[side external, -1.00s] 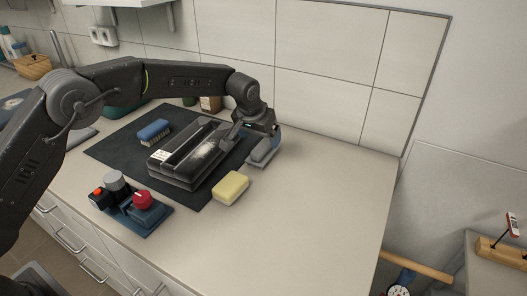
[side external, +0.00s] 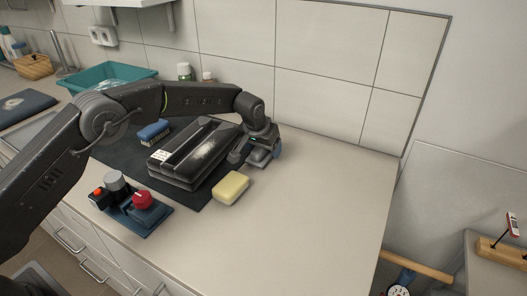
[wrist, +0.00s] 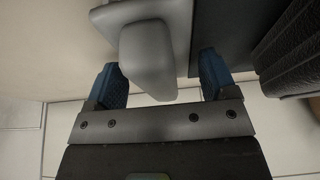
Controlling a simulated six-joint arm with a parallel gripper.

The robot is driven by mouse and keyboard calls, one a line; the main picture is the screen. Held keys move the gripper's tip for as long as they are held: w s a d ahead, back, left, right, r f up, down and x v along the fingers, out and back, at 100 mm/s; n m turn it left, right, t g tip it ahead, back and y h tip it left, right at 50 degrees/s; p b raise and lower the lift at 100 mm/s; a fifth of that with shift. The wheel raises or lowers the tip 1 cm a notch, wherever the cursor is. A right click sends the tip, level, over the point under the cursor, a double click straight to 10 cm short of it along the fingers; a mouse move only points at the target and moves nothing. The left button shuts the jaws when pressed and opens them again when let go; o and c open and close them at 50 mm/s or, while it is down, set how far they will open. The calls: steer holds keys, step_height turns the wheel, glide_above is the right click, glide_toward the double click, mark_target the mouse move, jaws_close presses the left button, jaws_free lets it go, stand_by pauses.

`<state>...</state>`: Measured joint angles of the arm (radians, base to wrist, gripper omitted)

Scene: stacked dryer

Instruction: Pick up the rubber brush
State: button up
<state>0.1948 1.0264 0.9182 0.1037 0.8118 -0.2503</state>
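A grey block with a raised rounded handle, which looks like the rubber brush (side external: 258,158), lies on the counter just right of the dark mat. In the wrist view its pale grey handle (wrist: 150,55) stands between the two blue fingertips. My gripper (side external: 257,152) is low over it, pointing down. In the wrist view my gripper (wrist: 161,78) is open, with one finger on each side of the handle and a gap showing on both sides. A blue brush with pale bristles (side external: 154,131) lies on the mat, left of the dark device. My gripper hides part of the grey block.
A dark box-shaped device (side external: 190,160) stands on the dark mat (side external: 110,152), close left of my gripper. A yellow sponge (side external: 231,187) lies in front. A control box with a red knob (side external: 142,200) stands front left. The counter to the right is clear.

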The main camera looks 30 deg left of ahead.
steer(key=c, duration=0.7)
steer(key=shift+r, duration=0.55)
steer(key=r, duration=0.3)
steer(key=shift+a+r, duration=0.25)
steer(key=shift+a, duration=0.05)
steer(key=s+a+r, duration=0.1)
steer(key=a+r, duration=0.1)
steer(key=a, duration=0.1)
steer(key=s+a+r, duration=0.1)
steer(key=a+r, duration=0.1)
steer(key=a, duration=0.2)
steer(key=s+a+r, duration=0.1)
steer(key=a+r, duration=0.1)
steer(key=a, duration=0.1)
steer(key=shift+s+a+r, duration=0.2)
steer(key=shift+a, duration=0.05)
steer(key=o, duration=0.4)
steer(key=c, duration=0.3)
